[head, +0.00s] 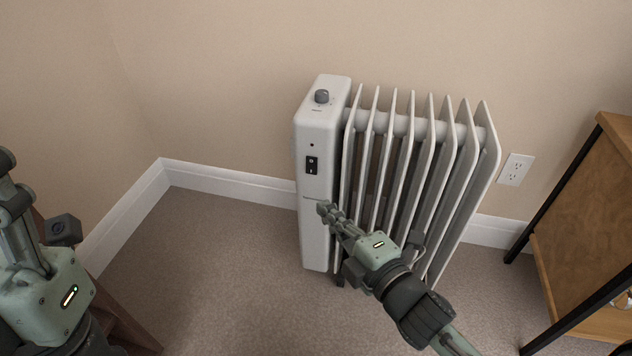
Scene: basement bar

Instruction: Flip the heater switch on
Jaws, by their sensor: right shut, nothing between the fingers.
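A white oil-filled heater (315,220) stands upright on the floor against the wall, its fins to the right of its control panel. A grey knob (321,96) is on top. My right gripper (328,210) is shut and empty, in front of the panel and a little below the switch. I cannot tell whether it touches the panel. My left gripper (38,255) is at the left edge, partly cut off, and its fingers do not show clearly.
A wooden cabinet with black legs (585,210) stands at the right edge. A wall outlet (515,169) is right of the heater. A dark wooden piece (128,325) is at the lower left. The carpet between it and the heater is clear.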

